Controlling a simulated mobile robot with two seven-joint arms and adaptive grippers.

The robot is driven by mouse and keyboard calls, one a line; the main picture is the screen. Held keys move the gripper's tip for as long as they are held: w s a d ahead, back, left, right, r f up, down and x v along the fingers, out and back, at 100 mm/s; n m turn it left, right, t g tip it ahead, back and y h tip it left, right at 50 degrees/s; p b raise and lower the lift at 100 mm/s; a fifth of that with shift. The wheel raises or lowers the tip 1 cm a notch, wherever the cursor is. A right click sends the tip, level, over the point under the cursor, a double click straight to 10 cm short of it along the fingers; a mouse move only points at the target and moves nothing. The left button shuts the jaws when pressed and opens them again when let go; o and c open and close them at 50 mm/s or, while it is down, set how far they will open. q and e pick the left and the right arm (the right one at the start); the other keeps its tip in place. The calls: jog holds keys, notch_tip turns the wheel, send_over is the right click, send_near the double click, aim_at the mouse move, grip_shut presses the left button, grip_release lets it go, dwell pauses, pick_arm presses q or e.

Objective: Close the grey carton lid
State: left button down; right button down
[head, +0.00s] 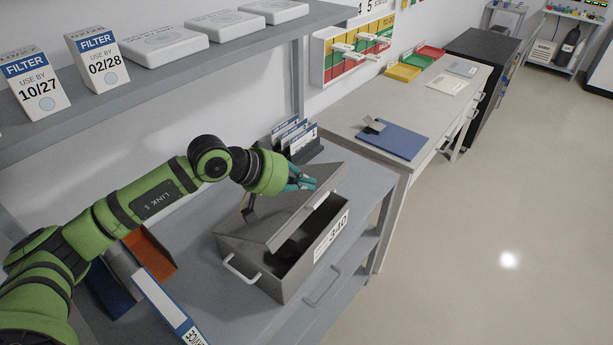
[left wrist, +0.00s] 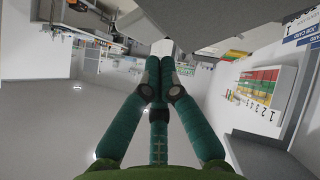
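The grey carton (head: 318,257), labelled 340, stands on the grey shelf bench in the head view. Its grey lid (head: 290,217) is tilted partly open, with a dark gap above the front wall. My left gripper (head: 304,183) is at the lid's far upper side, close to its edge; I cannot tell whether it touches. In the left wrist view its teal fingers (left wrist: 160,62) come together at the tips with nothing seen between them. A grey surface, probably the lid, fills the top there. My right gripper is not in view.
A blue-and-white binder (head: 168,303) and an orange folder (head: 150,253) are left of the carton. A card rack (head: 300,147) stands behind it. The upper shelf (head: 200,62) holds filter boxes above my arm. A side table with a blue clipboard (head: 393,141) is at right.

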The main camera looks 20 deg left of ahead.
pick_arm(q)
jog(key=shift+s+d+f, duration=0.15)
jog(key=shift+d+f, duration=0.1)
jog(key=shift+f, duration=0.25)
jog(key=shift+f, duration=0.1)
